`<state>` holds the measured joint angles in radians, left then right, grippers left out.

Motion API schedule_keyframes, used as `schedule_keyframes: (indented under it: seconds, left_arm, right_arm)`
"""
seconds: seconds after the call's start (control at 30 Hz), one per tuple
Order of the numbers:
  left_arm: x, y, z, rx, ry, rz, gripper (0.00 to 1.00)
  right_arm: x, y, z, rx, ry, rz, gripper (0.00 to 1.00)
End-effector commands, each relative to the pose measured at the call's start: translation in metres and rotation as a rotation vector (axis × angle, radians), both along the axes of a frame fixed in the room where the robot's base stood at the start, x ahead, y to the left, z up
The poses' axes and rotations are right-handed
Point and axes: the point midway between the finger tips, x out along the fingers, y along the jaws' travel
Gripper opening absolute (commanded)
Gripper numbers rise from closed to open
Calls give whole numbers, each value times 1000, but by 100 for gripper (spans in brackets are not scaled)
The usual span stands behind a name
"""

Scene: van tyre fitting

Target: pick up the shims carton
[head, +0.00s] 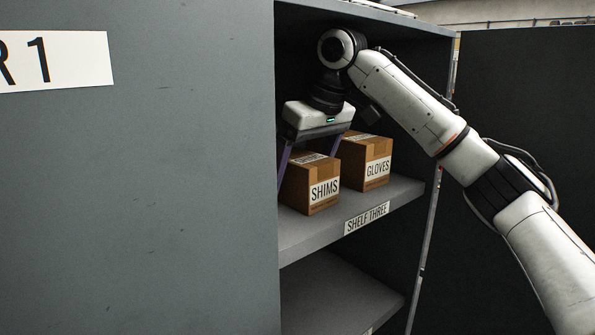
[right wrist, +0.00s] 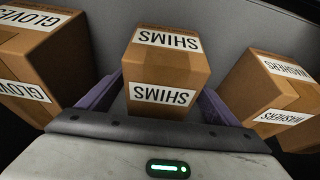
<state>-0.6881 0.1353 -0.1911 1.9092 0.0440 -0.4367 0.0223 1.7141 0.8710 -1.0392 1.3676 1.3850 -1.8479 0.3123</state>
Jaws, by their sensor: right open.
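The shims carton (head: 311,186) is a brown cardboard box with white SHIMS labels, upright on shelf three near its front edge. My right gripper (head: 308,168) points down over it from above. Its purple fingers are open, one on each side of the carton. In the right wrist view the shims carton (right wrist: 164,68) sits between the two fingers, close to both. I cannot tell whether either finger touches it. My left gripper is not in view.
A gloves carton (head: 366,163) stands just right of the shims carton in the head view. A washers carton (right wrist: 272,92) stands on the other side in the right wrist view. A grey cabinet door (head: 150,190) covers the left; a lower shelf (head: 335,295) looks empty.

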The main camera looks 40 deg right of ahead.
Motion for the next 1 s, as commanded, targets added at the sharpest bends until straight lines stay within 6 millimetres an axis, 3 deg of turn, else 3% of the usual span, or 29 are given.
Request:
schedule_keyframes:
  seconds: [0.33, 0.77, 1.0]
  left_arm:
    - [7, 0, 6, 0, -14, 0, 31]
    - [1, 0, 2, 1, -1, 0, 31]
    - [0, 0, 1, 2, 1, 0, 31]
  right_arm:
    - [4, 0, -11, 1, -1, -1, 84]
    - [3, 0, -11, 1, 0, -1, 14]
    - [4, 0, -9, 3, -7, 0, 13]
